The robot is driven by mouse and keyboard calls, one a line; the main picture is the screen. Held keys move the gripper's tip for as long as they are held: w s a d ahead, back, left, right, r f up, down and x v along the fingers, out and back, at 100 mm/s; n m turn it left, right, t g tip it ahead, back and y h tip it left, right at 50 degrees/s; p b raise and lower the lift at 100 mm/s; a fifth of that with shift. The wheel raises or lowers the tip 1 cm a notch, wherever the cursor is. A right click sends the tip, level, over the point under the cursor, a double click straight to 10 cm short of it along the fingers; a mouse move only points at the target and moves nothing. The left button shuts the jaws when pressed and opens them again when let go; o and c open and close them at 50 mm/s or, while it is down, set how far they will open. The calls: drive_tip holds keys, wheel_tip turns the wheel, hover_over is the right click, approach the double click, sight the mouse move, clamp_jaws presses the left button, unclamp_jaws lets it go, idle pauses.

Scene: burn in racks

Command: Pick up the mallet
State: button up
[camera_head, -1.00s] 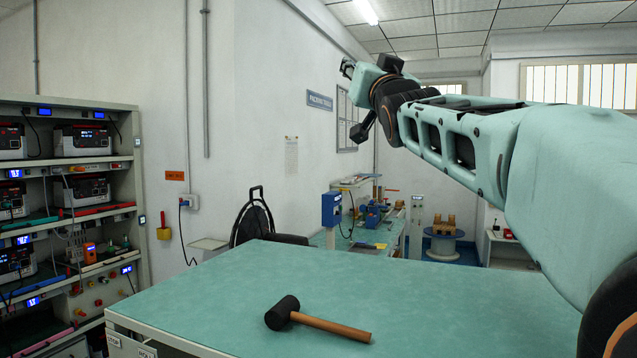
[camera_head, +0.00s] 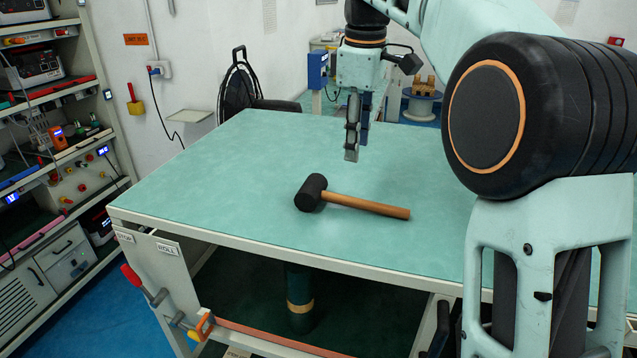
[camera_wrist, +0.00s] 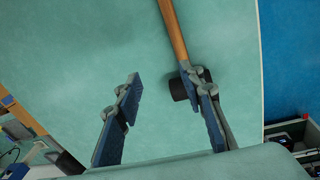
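The mallet (camera_head: 352,202) lies on its side on the green tabletop (camera_head: 240,170), with a black head at the left and a wooden handle pointing right. My gripper (camera_head: 356,140) hangs fingers down above the table, above and behind the mallet in the head view. In the wrist view my gripper (camera_wrist: 170,108) is open, with its blue-padded fingers well apart and nothing between them. The mallet's handle (camera_wrist: 174,32) runs up from its black head (camera_wrist: 190,84), which is partly hidden behind the right finger. The gripper does not appear to touch the mallet.
A rack (camera_head: 82,90) with instruments stands at the left, apart from the table. A clamp with a red handle (camera_head: 132,277) is at the table's front left corner. A dark cylinder (camera_head: 299,300) stands under the tabletop. The tabletop around the mallet is clear.

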drive_tip(key=s+n+g, duration=0.1)
drive_tip(key=s, duration=0.1)
hover_over(360, 200)
drive_tip(key=a, duration=0.1)
drive_tip(key=f, duration=0.6)
drive_tip(key=shift+w+b, duration=0.2)
drive_tip(key=shift+b, duration=0.2)
drive_tip(key=f, duration=0.2)
drive_tip(key=d+f, duration=0.1)
drive_tip(key=f, duration=0.1)
drive_tip(key=shift+s+f, duration=0.15)
drive_tip(key=shift+f, duration=0.45)
drive_tip(key=shift+c, duration=0.2)
clamp_jaws()
drive_tip(key=shift+r, duration=0.1)
